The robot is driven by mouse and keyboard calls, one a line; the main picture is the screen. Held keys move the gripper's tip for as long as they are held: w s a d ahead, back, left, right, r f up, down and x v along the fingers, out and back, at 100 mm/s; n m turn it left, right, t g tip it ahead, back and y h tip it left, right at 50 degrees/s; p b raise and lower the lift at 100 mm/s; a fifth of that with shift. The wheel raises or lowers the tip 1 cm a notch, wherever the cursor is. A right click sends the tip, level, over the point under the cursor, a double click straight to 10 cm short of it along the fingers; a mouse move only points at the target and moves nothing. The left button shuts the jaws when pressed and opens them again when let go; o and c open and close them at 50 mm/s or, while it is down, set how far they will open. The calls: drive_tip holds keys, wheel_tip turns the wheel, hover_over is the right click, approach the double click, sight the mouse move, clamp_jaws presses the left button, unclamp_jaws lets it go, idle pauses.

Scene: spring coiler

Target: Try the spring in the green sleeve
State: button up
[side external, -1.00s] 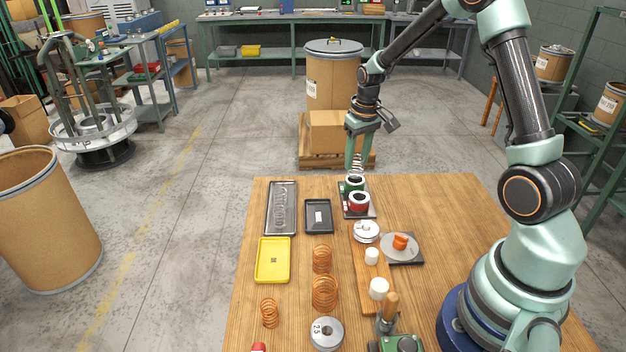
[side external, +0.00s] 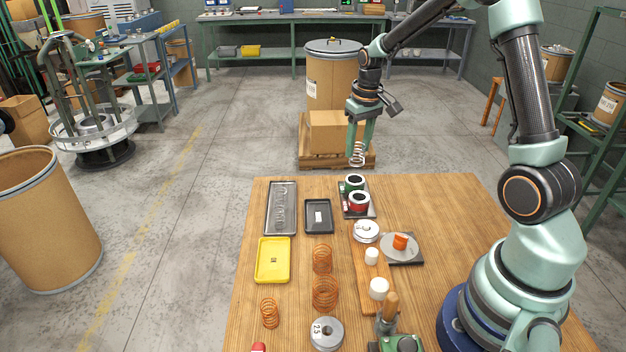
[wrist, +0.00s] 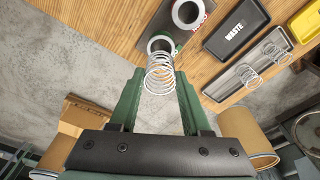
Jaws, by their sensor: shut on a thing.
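My gripper (side external: 359,143) is shut on a silver coil spring (side external: 357,154), which hangs below the fingertips. In the wrist view the spring (wrist: 159,76) sits between the green fingers. The green sleeve (side external: 348,188) stands on a dark plate at the table's far edge, with an open round top. The spring is above and apart from it in the side view. In the wrist view the spring's end overlaps the rim of the green sleeve (wrist: 171,43); the remaining gap is hard to judge.
A red sleeve (side external: 359,207) stands beside the green one. A black tray labelled WASTE (wrist: 237,28), a long grey tray (side external: 282,231) and a yellow tray (side external: 273,275) lie to the left. Copper springs (side external: 325,293) stand nearer the front. Floor lies beyond the table edge.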

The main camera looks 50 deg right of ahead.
sight(357, 161)
drive_tip(key=shift+f, duration=2.1)
drive_tip(key=shift+f, duration=0.45)
idle(0.5)
drive_tip(key=shift+r, duration=0.1)
idle(0.7)
drive_tip(key=shift+r, duration=2.45)
